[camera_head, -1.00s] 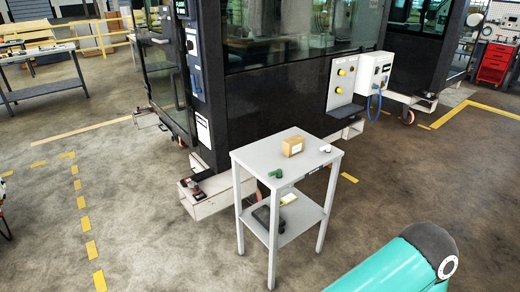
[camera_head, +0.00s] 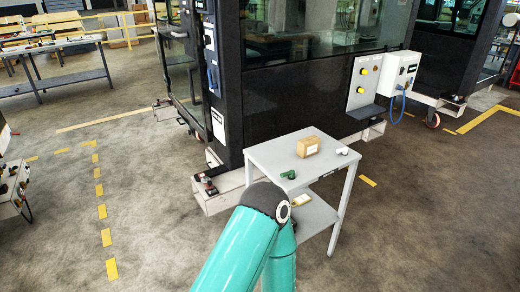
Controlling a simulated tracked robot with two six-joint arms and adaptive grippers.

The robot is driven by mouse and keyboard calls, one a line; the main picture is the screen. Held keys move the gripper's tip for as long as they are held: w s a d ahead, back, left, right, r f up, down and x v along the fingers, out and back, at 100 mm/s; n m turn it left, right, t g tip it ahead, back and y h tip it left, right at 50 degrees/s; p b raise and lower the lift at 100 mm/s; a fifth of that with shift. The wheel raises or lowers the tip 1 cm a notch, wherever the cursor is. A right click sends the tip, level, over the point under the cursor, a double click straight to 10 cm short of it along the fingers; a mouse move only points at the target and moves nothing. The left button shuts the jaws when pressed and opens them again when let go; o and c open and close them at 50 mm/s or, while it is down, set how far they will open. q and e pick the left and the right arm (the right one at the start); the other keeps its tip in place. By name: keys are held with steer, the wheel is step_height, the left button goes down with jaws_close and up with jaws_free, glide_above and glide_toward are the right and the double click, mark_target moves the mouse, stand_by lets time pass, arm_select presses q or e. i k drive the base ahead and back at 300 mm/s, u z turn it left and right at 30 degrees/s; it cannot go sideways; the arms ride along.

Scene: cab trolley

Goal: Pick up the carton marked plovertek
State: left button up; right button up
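A small brown carton (camera_head: 307,147) with a pale label on its side stands on the top shelf of a grey trolley (camera_head: 268,155). The print on the label is too small to read. One of my teal arms rises from the bottom and covers the trolley's front left part. Neither gripper shows, and nothing touches the carton.
A green object (camera_head: 288,174) and a white object (camera_head: 342,151) lie on the trolley top. A yellowish item (camera_head: 300,200) lies on the lower shelf. A black cab (camera_head: 300,100) stands close behind. Floor at right is clear.

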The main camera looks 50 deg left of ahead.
mark_target(310, 145)
steer(key=z, duration=0.35)
steer(key=i, duration=0.15)
steer(key=u, duration=1.3)
steer(key=k, duration=0.9)
steer(key=u, duration=0.2)
steer(key=i, duration=0.9)
steer(key=z, duration=0.2)
steer(key=k, duration=0.85)
steer(key=u, duration=0.2)
steer(key=i, duration=0.75)
steer(key=z, duration=0.05)
